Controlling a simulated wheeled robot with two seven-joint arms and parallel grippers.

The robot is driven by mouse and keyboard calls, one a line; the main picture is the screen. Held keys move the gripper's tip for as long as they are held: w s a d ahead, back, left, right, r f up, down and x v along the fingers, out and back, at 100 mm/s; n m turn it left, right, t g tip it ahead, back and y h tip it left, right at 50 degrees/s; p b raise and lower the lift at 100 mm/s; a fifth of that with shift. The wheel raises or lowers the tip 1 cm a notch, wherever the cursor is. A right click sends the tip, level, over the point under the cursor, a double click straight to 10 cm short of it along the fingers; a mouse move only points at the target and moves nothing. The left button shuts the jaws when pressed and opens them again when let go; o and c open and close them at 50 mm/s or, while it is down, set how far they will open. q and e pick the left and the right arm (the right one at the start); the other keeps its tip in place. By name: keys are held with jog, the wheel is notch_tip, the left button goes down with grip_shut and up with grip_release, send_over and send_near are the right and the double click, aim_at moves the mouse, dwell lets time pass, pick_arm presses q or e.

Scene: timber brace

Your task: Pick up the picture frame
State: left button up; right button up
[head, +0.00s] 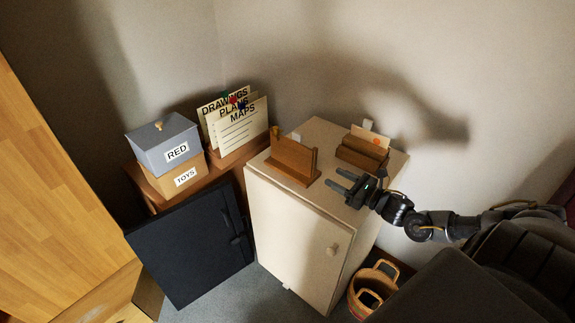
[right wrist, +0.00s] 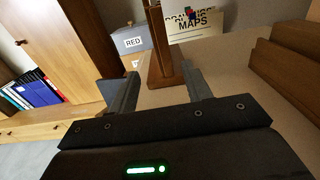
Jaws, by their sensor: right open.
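A brown wooden piece with an upright panel on a flat foot (head: 292,160) stands on the cream cabinet. It looks like the picture frame, but its front is not clear to me. In the right wrist view it shows nearly edge-on (right wrist: 161,45), lined up with the gap between my fingers. My right gripper (head: 335,180) is open and empty over the cabinet top, just right of the wooden piece. It also shows in the right wrist view (right wrist: 160,75). I see no contact. My left gripper is out of view.
A wooden holder with a card (head: 362,151) stands behind on the cream cabinet (head: 295,235). To the left are a grey RED box (head: 160,140), a TOYS box (head: 178,180) and labelled folders (head: 240,125). A basket (head: 372,285) stands on the floor.

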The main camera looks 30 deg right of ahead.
aim_at(315, 168)
jog(key=shift+w+f, duration=0.35)
jog(key=shift+f, duration=0.25)
jog(key=shift+w, duration=0.15)
jog(key=shift+w+r, duration=0.15)
jog(key=shift+w, duration=0.1)
jog(key=x, duration=0.5)
jog(key=shift+a, duration=0.1)
jog(key=shift+p+x, duration=1)
jog(key=shift+x, duration=1.55)
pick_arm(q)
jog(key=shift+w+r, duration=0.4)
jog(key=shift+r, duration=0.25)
pick_arm(e)
jog(key=shift+c, duration=0.3)
grip_shut()
